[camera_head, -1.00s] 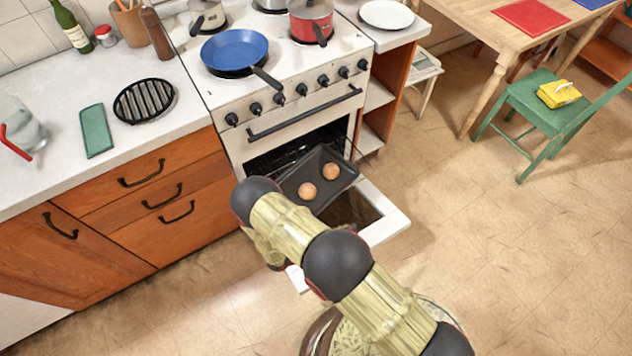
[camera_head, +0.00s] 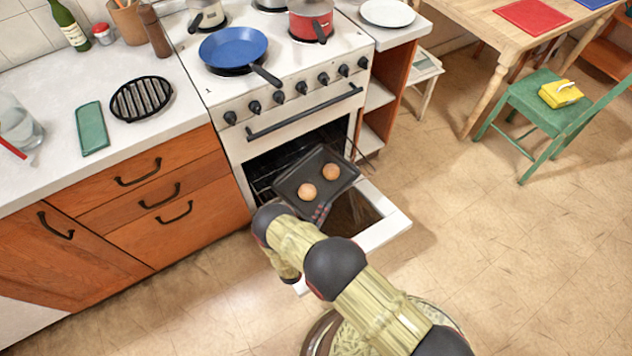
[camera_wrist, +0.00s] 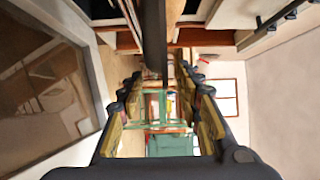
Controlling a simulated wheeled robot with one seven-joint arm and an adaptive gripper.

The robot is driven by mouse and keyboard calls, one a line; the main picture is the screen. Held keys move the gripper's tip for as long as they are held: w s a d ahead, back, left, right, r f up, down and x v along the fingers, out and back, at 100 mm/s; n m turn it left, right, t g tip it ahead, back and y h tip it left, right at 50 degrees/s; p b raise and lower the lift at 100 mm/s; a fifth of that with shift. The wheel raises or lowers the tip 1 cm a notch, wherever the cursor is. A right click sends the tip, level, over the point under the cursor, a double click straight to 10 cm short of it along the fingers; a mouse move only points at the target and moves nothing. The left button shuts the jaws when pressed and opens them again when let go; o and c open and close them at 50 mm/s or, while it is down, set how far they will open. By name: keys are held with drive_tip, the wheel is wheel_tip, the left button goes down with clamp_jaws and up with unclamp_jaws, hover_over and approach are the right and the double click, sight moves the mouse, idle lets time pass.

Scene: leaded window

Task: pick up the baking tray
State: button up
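The baking tray (camera_head: 325,158) is dark and carries two round brown buns (camera_head: 306,192). It lies in front of the open oven, above the lowered door. My gripper (camera_head: 321,212) is at the tray's near edge in the head view, partly hidden by my arm. In the wrist view the fingers of my gripper (camera_wrist: 162,78) stand apart. A dark bar that looks like the tray's edge (camera_wrist: 153,40) runs into the space between them, nearer the left finger. I see no finger pressed on it.
The lowered oven door (camera_head: 385,228) is beneath the tray, and its glass fills the left of the wrist view (camera_wrist: 50,100). The stove (camera_head: 290,110) with a blue pan (camera_head: 232,46) stands above. Drawers (camera_head: 165,205) flank the left.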

drive_tip(key=x, duration=0.1)
drive_tip(key=b+x, duration=0.1)
drive_tip(key=shift+w+d+f, duration=0.25)
drive_tip(key=shift+w+d+r, duration=0.15)
drive_tip(key=shift+w, duration=0.35)
drive_tip(key=shift+c, duration=1)
clamp_jaws()
